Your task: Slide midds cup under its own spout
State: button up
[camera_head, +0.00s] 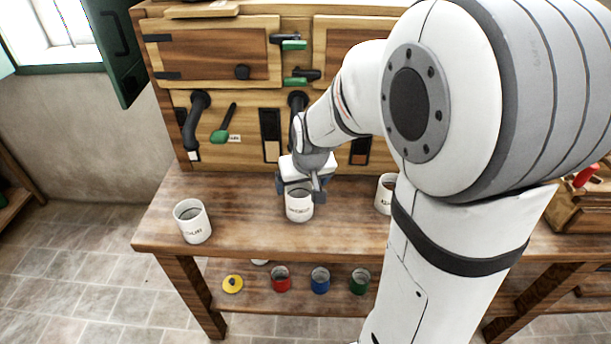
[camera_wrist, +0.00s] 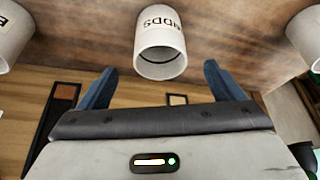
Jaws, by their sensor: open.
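The midds cup (camera_head: 299,206) is a white cup with dark lettering, standing upright on the wooden bench top. In the wrist view the end of its name, "dds", is readable on the cup (camera_wrist: 161,32). My gripper (camera_head: 300,188) is at this cup, with its blue fingers apart. The wrist view shows one finger to either side of the cup's mouth, with gaps between. A black spout (camera_head: 196,118) comes out of the wooden mill front at the left. Another black spout (camera_head: 298,101) is in the middle, its lower part hidden by my arm.
A white cup (camera_head: 193,222) stands at the bench's left end, another (camera_head: 384,196) to the right, partly behind my arm. A green-tipped lever (camera_head: 222,130) hangs beside the left spout. Coloured pots, including a red one (camera_head: 281,280), sit on the lower shelf. Bench top between cups is clear.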

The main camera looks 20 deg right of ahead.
aim_at(297, 186)
jog(key=x, duration=0.8)
jog(key=shift+w+f+b, duration=0.1)
jog(key=shift+f+b, duration=0.1)
jog(key=shift+b, duration=0.15)
jog(key=shift+c, duration=0.2)
jog(key=c, duration=1.2)
jog(key=shift+o, duration=0.2)
jog(key=shift+w, duration=1.65)
jog(key=o, duration=1.2)
jog(key=shift+r, duration=0.1)
